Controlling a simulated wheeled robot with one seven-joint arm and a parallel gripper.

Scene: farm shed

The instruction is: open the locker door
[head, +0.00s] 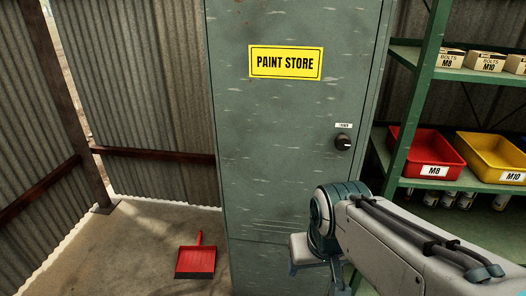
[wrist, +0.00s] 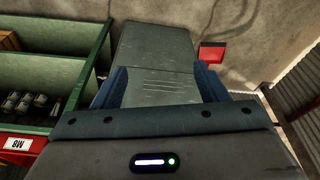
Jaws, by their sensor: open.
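The grey-green locker door (head: 285,120) stands upright in the head view with a yellow PAINT STORE sign (head: 286,62). It looks shut. A dark round knob (head: 343,142) sits near its right edge, under a small white label. My gripper (head: 315,272) is in front of the lower door, below and to the left of the knob, and apart from it. In the wrist view its blue fingers (wrist: 162,82) are spread, with nothing between them but the locker's lower front with its vent slots (wrist: 165,85) beyond. The knob is not in the wrist view.
A green shelf rack (head: 416,90) stands close at the locker's right, with a red bin (head: 425,150), a yellow bin (head: 490,155) and small boxes. A red dustpan (head: 196,262) lies on the floor to the left. The floor there is otherwise clear, up to corrugated walls.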

